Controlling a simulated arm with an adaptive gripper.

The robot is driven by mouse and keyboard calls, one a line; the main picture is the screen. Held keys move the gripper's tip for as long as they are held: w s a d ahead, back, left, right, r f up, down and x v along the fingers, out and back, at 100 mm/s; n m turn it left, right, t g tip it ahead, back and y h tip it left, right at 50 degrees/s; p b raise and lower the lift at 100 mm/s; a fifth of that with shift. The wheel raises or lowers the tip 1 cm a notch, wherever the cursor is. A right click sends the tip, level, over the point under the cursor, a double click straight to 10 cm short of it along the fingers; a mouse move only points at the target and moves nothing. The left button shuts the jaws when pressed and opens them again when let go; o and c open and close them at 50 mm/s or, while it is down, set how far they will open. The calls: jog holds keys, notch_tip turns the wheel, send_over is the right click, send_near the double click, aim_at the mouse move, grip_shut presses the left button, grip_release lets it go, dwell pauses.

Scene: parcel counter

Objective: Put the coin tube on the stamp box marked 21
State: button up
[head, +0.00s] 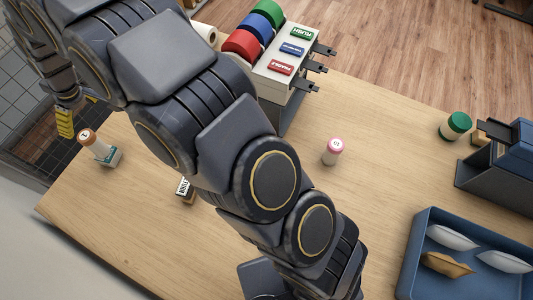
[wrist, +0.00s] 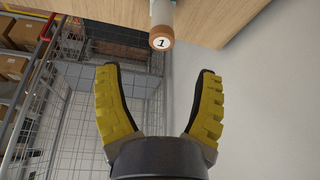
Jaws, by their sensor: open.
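A pale coin tube with a brown cap marked 1 (head: 95,141) appears to stand on a small white and teal box (head: 108,158) near the table's left edge in the head view. No 21 can be read on that box. In the wrist view the tube's cap (wrist: 161,38) is at the top centre, beyond the fingertips. My gripper (wrist: 157,70) is open and empty, its yellow fingers apart from the tube. In the head view it is left of the tube, partly hidden by my arm. Another small box (head: 185,190) is partly hidden behind my arm, its marking unclear.
A pink-capped tube (head: 333,150) stands mid-table and a green-capped tube (head: 455,126) at the right. A blue tray (head: 412,262) holds several pouches. Bare table lies around the pink-capped tube.

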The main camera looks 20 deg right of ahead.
jog(key=s+d+r+m+h, duration=0.1)
jog(key=s+d+r, duration=0.15)
jog(key=d, duration=0.35)
jog(key=s+d+r+m, duration=0.2)
jog(key=d+r, duration=0.2)
jog(key=d, duration=0.2)
jog(key=s+d+r+m+g+h, duration=0.1)
jog(key=s+d+m, duration=0.3)
jog(key=s+d, duration=0.7)
jog(key=s+d+r+m+g+h, duration=0.1)
jog(key=s+d+r+m+g, duration=0.1)
jog(key=s+d, duration=0.9)
jog(key=s+m+g, duration=0.1)
jog(key=s+m, duration=0.1)
jog(key=s, duration=0.2)
jog(key=shift+r+h, duration=0.15)
jog(key=shift+h, duration=0.25)
